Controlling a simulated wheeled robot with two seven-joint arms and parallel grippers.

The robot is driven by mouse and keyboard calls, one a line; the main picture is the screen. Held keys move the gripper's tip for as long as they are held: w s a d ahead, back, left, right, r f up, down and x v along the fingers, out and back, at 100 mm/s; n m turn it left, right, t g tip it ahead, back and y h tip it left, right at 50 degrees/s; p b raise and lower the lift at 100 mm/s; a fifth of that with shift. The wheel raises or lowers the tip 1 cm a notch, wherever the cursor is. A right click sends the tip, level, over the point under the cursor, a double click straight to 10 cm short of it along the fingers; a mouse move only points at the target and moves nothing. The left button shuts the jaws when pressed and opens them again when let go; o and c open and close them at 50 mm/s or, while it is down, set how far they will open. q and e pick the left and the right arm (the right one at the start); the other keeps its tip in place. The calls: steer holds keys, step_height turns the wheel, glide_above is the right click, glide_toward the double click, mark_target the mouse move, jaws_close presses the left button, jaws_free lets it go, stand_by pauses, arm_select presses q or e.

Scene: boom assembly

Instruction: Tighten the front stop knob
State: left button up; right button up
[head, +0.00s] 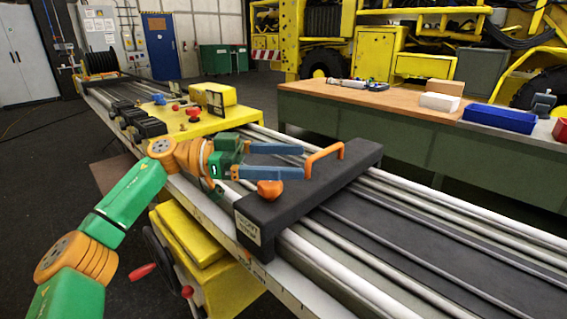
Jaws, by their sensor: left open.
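The front stop is a dark grey block (318,203) lying across the rails, with a white label on its near end. An orange knob (270,189) sits on its top near the labelled end. An orange handle (324,157) stands on the block farther back. My left gripper (303,161) comes in from the left with two blue fingers spread apart. The lower finger ends just above and beside the knob; I cannot tell whether it touches. Nothing is seen between the fingers. My right gripper is not in view.
Long metal rails (420,235) run from back left to front right. A yellow carriage (215,122) with red knobs sits on them behind my gripper. A workbench (400,105) with a blue box (499,118) stands behind. A handwheel with red grips is below the rails.

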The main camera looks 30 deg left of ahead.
arm_select(q)
steer(key=s+d+r+b, duration=0.1)
steer(key=s+d+r, duration=0.2)
steer(key=s, duration=0.5)
steer(key=shift+s+d+r, duration=0.3)
steer(key=shift+r, duration=0.35)
